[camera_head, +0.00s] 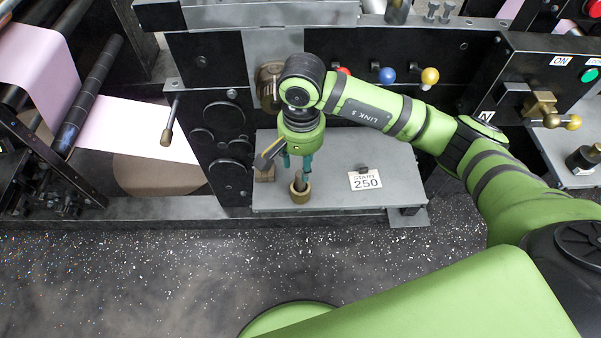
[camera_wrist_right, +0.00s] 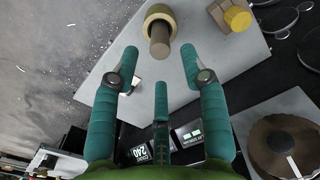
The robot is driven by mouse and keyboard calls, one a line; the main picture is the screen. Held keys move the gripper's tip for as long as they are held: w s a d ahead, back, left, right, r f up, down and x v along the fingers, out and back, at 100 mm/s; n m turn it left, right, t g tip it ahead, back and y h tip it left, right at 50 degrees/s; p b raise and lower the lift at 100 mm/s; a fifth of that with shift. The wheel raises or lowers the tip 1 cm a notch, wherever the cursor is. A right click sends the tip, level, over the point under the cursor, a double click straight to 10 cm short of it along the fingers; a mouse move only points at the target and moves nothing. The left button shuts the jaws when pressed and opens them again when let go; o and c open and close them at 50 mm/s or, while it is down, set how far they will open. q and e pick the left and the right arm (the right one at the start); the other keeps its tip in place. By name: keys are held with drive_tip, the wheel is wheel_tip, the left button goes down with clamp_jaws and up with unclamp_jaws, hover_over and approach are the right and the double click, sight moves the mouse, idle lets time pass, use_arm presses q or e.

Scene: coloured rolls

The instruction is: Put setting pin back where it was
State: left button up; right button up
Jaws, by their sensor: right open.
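A brown pin (camera_head: 299,184) stands upright in a brass ring (camera_head: 300,196) at the front of a grey plate; I take it for the setting pin. In the right wrist view the pin (camera_wrist_right: 159,46) and the ring (camera_wrist_right: 152,12) lie beyond the fingertips. My right gripper (camera_head: 297,167) points down just above and behind the pin. Its teal fingers (camera_wrist_right: 160,62) are spread and empty, and none clearly touches the pin. My left gripper is not in view.
The grey plate (camera_head: 335,192) also bears a small block (camera_head: 264,173) and a "START 250" card (camera_head: 365,180). Red, blue (camera_head: 387,75) and yellow (camera_head: 430,76) knobs sit on the black panel behind. The plate between pin and card is clear.

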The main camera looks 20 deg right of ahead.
drive_tip(key=shift+r, duration=2.75)
